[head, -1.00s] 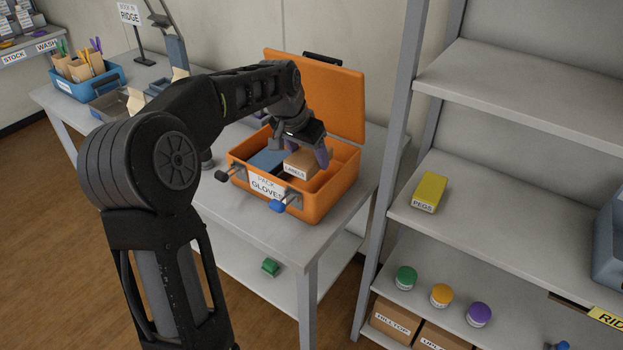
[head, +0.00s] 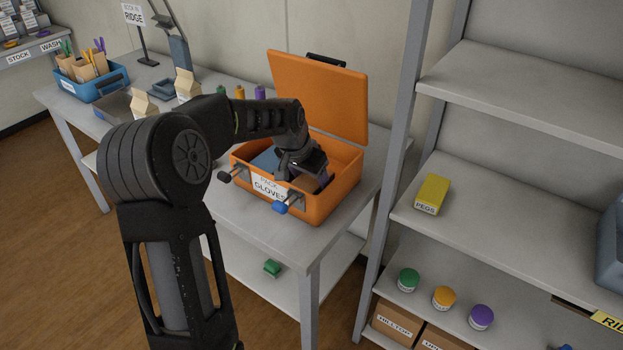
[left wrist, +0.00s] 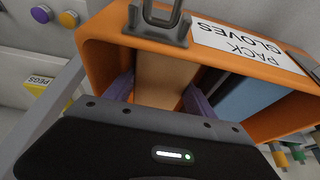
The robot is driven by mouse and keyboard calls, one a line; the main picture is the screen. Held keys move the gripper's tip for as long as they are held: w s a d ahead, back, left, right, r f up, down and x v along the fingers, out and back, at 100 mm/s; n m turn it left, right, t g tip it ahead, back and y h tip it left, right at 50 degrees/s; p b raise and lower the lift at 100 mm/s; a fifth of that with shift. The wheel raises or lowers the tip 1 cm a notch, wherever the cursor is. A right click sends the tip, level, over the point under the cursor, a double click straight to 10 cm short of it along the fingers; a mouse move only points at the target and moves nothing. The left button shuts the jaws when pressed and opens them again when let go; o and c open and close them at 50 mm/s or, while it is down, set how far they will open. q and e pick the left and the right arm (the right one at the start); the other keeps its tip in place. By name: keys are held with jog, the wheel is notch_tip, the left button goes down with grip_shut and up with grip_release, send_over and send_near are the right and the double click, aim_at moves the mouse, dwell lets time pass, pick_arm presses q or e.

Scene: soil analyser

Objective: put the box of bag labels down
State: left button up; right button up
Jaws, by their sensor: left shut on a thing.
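The box of bag labels is a brown carton (left wrist: 160,78), seen in the left wrist view inside the open orange case. My left gripper (left wrist: 160,92) is shut on it, with one purple finger on each side. In the head view my left gripper (head: 308,180) reaches down into the orange case (head: 318,208), and it hides most of the carton. I cannot tell whether the carton touches the case floor. A blue box (head: 266,160) is in the case, left of the gripper; it also shows in the left wrist view (left wrist: 250,100). My right gripper is not in view.
The case lid (head: 320,95) stands open behind. Two latches stick out at the case front, one blue-tipped (head: 281,208). Cartons and colored-cap bottles stand on the table (head: 225,212) to the left. A shelf unit with a yellow pegs box (head: 432,194) is at right.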

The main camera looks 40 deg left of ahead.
pick_arm(q)
jog(key=shift+f+b, duration=0.3)
jog(key=o, duration=1.4)
jog(key=shift+s, duration=0.1)
jog(key=shift+o, duration=0.3)
jog(key=shift+d, duration=0.1)
jog(key=shift+d+f, duration=0.15)
jog(key=shift+r, duration=0.6)
jog(key=v, duration=1.1)
jog(key=shift+r, duration=0.4)
jog(key=shift+a, duration=0.2)
